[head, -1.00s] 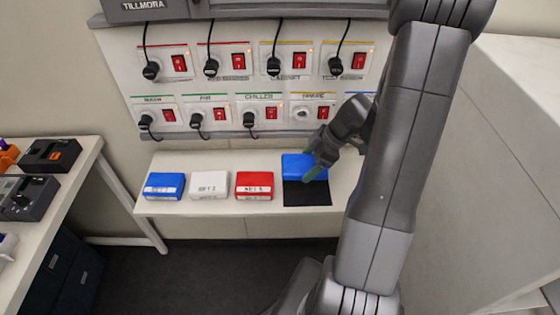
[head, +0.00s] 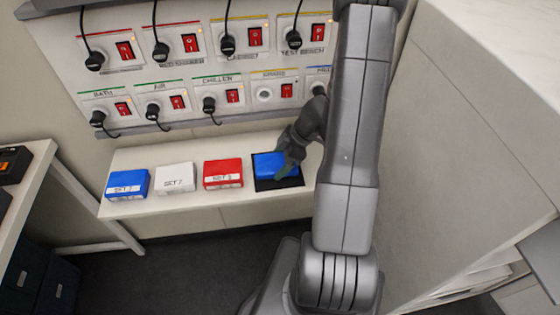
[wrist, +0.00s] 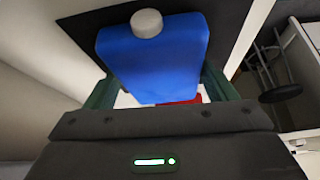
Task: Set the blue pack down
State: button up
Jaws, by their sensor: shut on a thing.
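The blue pack (head: 268,164) is at the right end of the white shelf, over the black mat (head: 290,183). In the wrist view the blue pack (wrist: 155,62) fills the space between the two green fingers, with a round grey cap at its far end. My gripper (head: 286,168) is shut on the pack. The black mat also shows in the wrist view (wrist: 222,22) around the pack's far end. I cannot tell whether the pack touches the mat.
A labelled blue box (head: 127,184), a white box (head: 175,178) and a red box (head: 223,173) stand in a row left of the mat. Above the shelf (head: 160,207) is a panel (head: 190,70) with plugs, cables and red switches. A bench (head: 35,165) stands at the left.

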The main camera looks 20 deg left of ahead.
jog(key=shift+r, duration=0.1)
jog(key=o, duration=1.2)
jog(key=shift+c, duration=0.2)
jog(key=p+v, duration=0.2)
jog(key=v, duration=1)
jog(key=shift+s, duration=0.15)
